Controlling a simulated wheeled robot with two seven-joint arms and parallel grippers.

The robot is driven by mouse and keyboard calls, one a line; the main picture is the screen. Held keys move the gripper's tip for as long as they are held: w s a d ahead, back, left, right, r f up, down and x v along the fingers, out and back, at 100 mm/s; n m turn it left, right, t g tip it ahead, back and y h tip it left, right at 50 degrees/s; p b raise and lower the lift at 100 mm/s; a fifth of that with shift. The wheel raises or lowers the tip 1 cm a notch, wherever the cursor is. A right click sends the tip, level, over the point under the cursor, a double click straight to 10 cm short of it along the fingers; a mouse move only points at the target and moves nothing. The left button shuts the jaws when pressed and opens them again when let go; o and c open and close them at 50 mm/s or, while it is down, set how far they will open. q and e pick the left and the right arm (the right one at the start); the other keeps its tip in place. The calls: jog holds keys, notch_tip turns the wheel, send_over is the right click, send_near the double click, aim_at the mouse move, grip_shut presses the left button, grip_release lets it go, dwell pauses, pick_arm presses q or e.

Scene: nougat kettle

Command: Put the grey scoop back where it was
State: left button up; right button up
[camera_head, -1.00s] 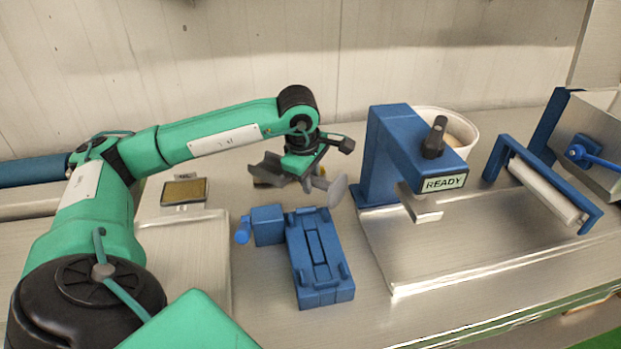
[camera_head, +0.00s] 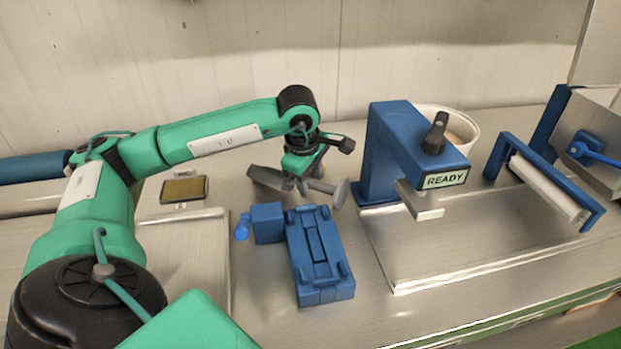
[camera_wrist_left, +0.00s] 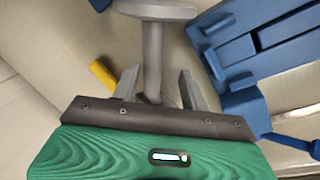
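The grey scoop (camera_head: 266,179) is low over the worktop, behind the blue fixture. Its flat disc-shaped end (camera_head: 341,193) points right. My left gripper (camera_head: 307,180) is at the scoop's middle and hides part of it. In the left wrist view the scoop's grey stem (camera_wrist_left: 153,60) runs between the two fingers (camera_wrist_left: 158,85), with a gap showing on both sides, so the gripper looks open around it. The scoop's other end is hidden there by the gripper body. I cannot tell what the scoop rests on. My right gripper is not in view.
A blue fixture (camera_head: 318,262) stands close in front of the scoop. A blue press marked READY (camera_head: 390,135) is to the right, with a white tub (camera_head: 470,128) behind. A yellow piece (camera_wrist_left: 103,75) lies beside the fingers. A small gold-topped plate (camera_head: 184,190) is left.

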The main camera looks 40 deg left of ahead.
pick_arm(q)
jog(key=shift+r, duration=0.2)
jog(key=shift+r+p, duration=0.45)
jog(key=shift+p, duration=0.25)
jog(key=v, duration=1.2)
jog(key=shift+b, duration=0.3)
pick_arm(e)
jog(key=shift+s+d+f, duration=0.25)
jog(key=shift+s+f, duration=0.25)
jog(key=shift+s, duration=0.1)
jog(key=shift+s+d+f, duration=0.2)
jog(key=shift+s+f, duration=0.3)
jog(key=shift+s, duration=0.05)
pick_arm(q)
jog(key=shift+f, duration=0.1)
